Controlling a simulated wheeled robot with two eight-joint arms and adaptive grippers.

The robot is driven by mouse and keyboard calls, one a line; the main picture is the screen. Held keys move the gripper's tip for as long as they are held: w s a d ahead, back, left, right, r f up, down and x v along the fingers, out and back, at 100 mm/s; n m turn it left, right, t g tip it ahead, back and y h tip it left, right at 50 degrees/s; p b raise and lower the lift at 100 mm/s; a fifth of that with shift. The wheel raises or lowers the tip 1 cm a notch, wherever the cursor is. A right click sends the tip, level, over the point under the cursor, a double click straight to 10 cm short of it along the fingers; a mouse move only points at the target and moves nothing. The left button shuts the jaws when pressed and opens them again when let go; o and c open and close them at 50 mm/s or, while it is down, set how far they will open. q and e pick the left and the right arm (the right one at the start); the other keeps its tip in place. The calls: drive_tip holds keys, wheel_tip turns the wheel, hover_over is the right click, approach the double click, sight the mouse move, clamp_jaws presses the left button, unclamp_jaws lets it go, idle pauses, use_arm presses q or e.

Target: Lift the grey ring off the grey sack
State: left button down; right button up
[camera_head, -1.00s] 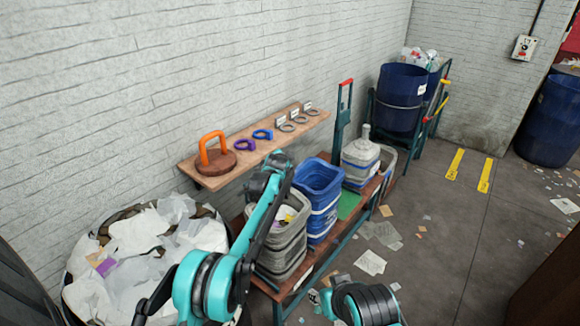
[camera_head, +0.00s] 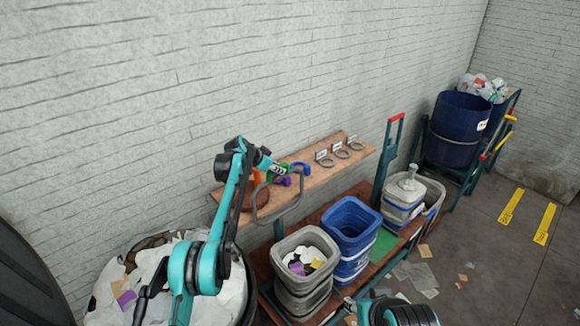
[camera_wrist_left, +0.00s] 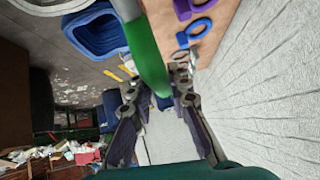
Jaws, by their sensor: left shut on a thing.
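My left gripper (camera_head: 270,165) is shut on the green grip (camera_head: 279,171) of the grey ring. The ring (camera_head: 287,208) shows as a thin tilted hoop hanging below the gripper, in front of the wall shelf. The grey sack (camera_head: 305,290) stands on the cart below and to the right, open at the top with white, yellow and purple scraps inside. The ring appears to be above the sack and apart from it. In the left wrist view the green grip (camera_wrist_left: 143,50) runs between the two fingers.
A blue sack (camera_head: 352,238) stands right beside the grey one. The wooden shelf (camera_head: 325,178) on the wall bears blue and purple clamps and several small grey rings (camera_head: 341,154). A bin of white waste (camera_head: 215,255) is at lower left. A red-topped post (camera_head: 388,155) rises behind the cart.

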use_arm(q)
drive_tip(key=shift+w+a+f, duration=0.15)
drive_tip(key=shift+w+a, duration=0.2)
use_arm(e)
drive_tip(key=shift+w+d+r, duration=0.1)
drive_tip(key=shift+w+d, duration=0.15)
drive_tip(key=shift+w, duration=0.1)
use_arm(q)
drive_tip(key=c, duration=1.8)
unclamp_jaws()
drive_tip(key=o, duration=0.4)
drive_tip(key=shift+w, duration=0.1)
use_arm(e)
drive_tip(key=shift+w, duration=0.1)
use_arm(q)
drive_tip(key=v, duration=1.2)
